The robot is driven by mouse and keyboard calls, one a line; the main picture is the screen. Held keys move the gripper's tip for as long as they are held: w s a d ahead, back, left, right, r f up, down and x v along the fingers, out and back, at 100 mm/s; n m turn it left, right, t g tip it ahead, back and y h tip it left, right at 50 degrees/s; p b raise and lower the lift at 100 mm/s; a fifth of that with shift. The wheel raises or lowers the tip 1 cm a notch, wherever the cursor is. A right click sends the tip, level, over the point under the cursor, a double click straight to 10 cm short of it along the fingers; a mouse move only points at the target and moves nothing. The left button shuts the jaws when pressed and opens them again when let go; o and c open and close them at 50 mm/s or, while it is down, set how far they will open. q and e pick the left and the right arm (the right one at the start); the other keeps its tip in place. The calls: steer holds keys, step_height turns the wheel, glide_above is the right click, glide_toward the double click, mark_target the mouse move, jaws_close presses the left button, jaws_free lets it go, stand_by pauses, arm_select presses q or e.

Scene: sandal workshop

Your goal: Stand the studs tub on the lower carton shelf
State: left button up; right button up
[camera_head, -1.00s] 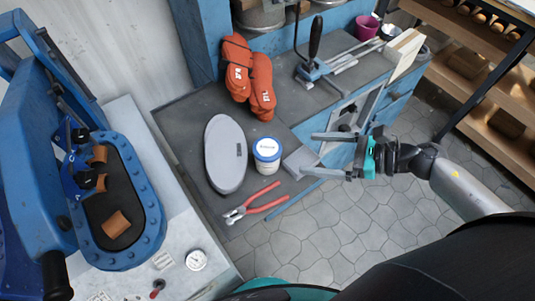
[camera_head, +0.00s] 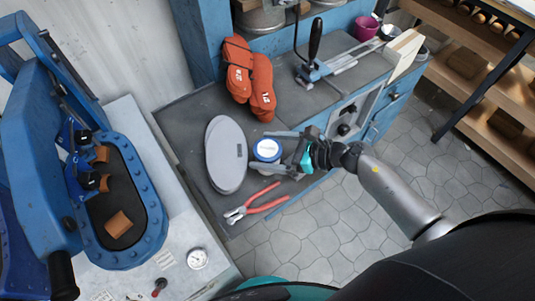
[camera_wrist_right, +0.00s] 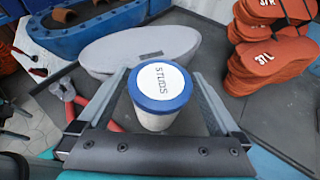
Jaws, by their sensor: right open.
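The studs tub (camera_head: 266,150) is a small white tub with a blue-rimmed lid. It stands upright on the dark bench top beside a grey sole-shaped piece. In the right wrist view its lid reads STUDS, and the tub (camera_wrist_right: 160,90) sits between the two fingers. My right gripper (camera_head: 276,151) is open around the tub, with a finger on each side; in the wrist view there (camera_wrist_right: 162,95) gaps show beside the tub. The left gripper is not in view. The lower carton shelf cannot be singled out; wooden shelving (camera_head: 500,140) stands at the right edge.
Red-handled pliers (camera_head: 257,203) lie in front of the tub. The grey sole-shaped piece (camera_head: 226,155) lies left of it. Orange sole bundles (camera_head: 248,78) stand behind. A blue press (camera_head: 40,150) fills the left. Paved floor (camera_head: 330,225) is open to the right.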

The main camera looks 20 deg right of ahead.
steer(key=shift+w+a, duration=0.15)
steer(key=c, duration=1.4)
steer(key=shift+r, duration=0.1)
step_height(320, 180, up, 20)
steer(key=p, duration=0.6)
steer(key=s+d+f+b, duration=0.1)
steer(key=b, duration=0.3)
steer(key=d+f+b, duration=0.1)
steer(key=d+b, duration=0.1)
steer(key=b, duration=0.2)
steer(key=s+d+b, duration=0.1)
steer(key=b, duration=0.3)
steer(key=shift+s+d+f, duration=0.3)
steer(key=shift+d+f, duration=0.05)
steer(key=shift+f, duration=0.05)
